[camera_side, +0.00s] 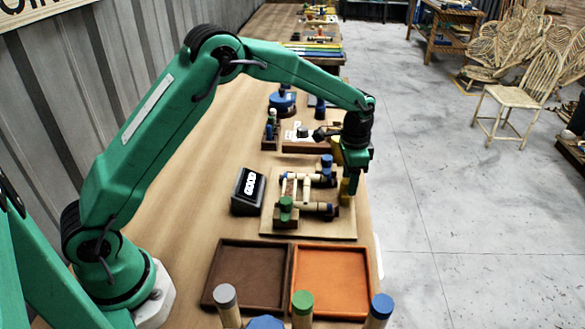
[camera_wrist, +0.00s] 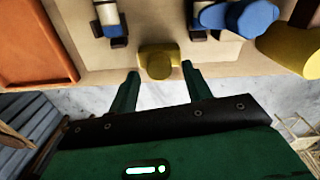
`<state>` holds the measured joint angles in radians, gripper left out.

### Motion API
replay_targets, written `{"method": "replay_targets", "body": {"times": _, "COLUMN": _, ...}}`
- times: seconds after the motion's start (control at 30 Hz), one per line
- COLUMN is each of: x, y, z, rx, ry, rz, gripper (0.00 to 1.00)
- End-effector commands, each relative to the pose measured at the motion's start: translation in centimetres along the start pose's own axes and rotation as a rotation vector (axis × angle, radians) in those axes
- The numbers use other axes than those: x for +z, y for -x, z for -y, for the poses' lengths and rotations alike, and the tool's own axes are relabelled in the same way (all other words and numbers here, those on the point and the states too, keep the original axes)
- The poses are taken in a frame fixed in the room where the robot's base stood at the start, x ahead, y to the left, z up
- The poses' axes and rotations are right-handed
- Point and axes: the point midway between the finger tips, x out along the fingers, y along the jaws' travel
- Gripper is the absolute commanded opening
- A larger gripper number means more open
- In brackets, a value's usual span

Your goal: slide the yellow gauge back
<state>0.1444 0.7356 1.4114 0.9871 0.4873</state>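The yellow gauge (camera_wrist: 158,61) sits at the edge of the wooden board (camera_wrist: 100,62) in the wrist view. In the side view it shows as a small yellow block (camera_side: 345,192) at the board's right edge, just below my gripper (camera_side: 352,172). In the wrist view my gripper (camera_wrist: 160,74) is open, with one green finger on each side of the gauge. The fingertips are close to its sides, with slight gaps visible. Whether they touch it at depth is hard to tell.
The board (camera_side: 285,228) carries pale rods with blue and green knobs (camera_side: 286,206). A small dark display (camera_side: 249,190) stands left of it. A brown tray (camera_side: 248,273) and an orange tray (camera_side: 333,279) lie in front. A larger yellow piece (camera_wrist: 290,48) is at the wrist view's right.

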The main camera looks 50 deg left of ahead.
Motion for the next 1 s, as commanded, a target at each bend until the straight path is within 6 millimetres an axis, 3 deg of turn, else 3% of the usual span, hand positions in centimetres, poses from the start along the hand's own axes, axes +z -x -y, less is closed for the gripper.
{"method": "replay_targets", "body": {"times": 0.43, "x": 0.2, "y": 0.8, "z": 0.1, "rx": 0.002, "ry": 0.002, "rz": 0.004, "gripper": 0.49}}
{"method": "replay_targets", "body": {"times": 1.0, "x": 0.1, "y": 7.2, "z": 0.0, "rx": 0.001, "ry": 0.001, "rz": 0.002, "gripper": 0.49}}
